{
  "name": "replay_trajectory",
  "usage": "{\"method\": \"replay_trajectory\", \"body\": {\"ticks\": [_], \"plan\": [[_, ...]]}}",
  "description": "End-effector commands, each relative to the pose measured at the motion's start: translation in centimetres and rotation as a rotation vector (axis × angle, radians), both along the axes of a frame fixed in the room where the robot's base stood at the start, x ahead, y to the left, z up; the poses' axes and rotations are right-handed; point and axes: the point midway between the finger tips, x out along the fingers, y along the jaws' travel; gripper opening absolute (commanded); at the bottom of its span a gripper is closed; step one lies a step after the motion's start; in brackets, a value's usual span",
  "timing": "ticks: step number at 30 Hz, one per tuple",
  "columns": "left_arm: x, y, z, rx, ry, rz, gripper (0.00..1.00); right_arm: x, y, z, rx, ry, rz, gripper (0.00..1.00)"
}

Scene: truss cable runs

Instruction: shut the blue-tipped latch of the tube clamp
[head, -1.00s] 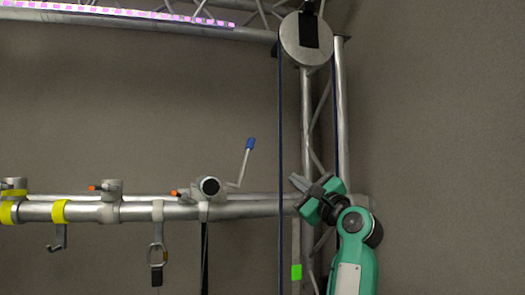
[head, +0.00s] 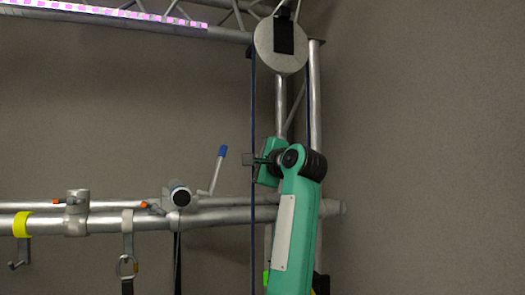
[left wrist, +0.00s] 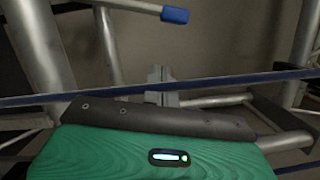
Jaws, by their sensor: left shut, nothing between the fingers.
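The tube clamp (head: 178,195) sits on the horizontal silver pipe left of centre in the head view. Its latch lever (head: 216,174) stands raised, leaning slightly right, with a blue tip (head: 222,151) on top. The blue tip also shows at the top of the left wrist view (left wrist: 175,15). My left gripper (head: 247,159) is to the right of the blue tip, at about its height in the picture and apart from it. Its fingers point left and are shut and empty. They show in the left wrist view too (left wrist: 160,83). My right gripper is not in view.
A dark blue rope (head: 253,115) hangs from the round pulley (head: 281,45) and passes by my left fingers; I cannot tell whether they touch. It crosses the left wrist view (left wrist: 230,80). An orange-tipped clamp (head: 76,205) and a hanging hook (head: 127,265) are further left.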

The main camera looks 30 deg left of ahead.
Motion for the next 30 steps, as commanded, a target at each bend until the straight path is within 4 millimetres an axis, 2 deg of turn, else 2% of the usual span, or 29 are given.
{"method": "replay_trajectory", "body": {"ticks": [1, 3, 6, 12, 30], "plan": [[0.4, 0.9, 0.6, 0.002, 0.003, 0.003, 0.00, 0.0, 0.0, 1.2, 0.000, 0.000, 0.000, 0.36], [0.9, 2.0, 0.6, 0.002, 0.004, 0.004, 0.00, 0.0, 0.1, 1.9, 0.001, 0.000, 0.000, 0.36], [-0.4, 2.7, 1.0, 0.002, -0.001, 0.002, 0.00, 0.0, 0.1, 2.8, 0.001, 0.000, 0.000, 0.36], [-1.7, 3.8, 1.2, 0.002, 0.000, 0.002, 0.00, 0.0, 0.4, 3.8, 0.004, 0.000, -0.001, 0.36], [-2.5, 4.1, 1.1, -0.004, -0.007, 0.000, 0.00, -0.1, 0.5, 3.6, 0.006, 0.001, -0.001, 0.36]]}}
